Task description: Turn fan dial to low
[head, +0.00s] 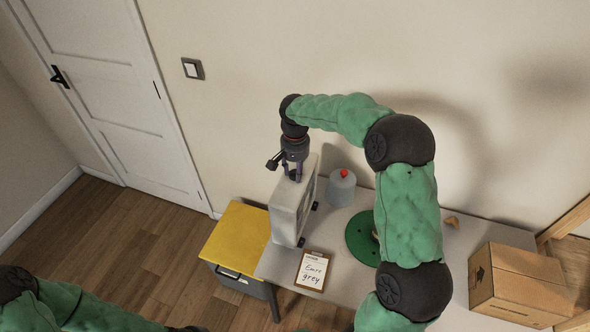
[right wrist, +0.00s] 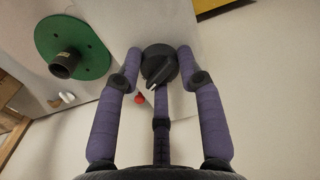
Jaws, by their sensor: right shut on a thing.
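The fan (head: 285,213) is a pale grey box standing upright on the table. My right gripper (head: 293,176) reaches down onto its top from above. In the right wrist view, the fan dial (right wrist: 157,60) is a round dark knob on the pale top face, with a light pointer mark toward the lower left of the picture. My right gripper (right wrist: 160,72) has its purple fingers around the dial and is shut on it. The dial is hidden by the fingers in the head view. Part of my left arm shows at the lower left; its gripper is out of frame.
A grey bell-shaped object with a red knob (head: 341,187) stands right of the fan. A green disc (head: 362,238) lies behind my right arm. A clipboard (head: 312,270) lies in front, a cardboard box (head: 518,285) at right. A yellow-topped cabinet (head: 237,237) stands left.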

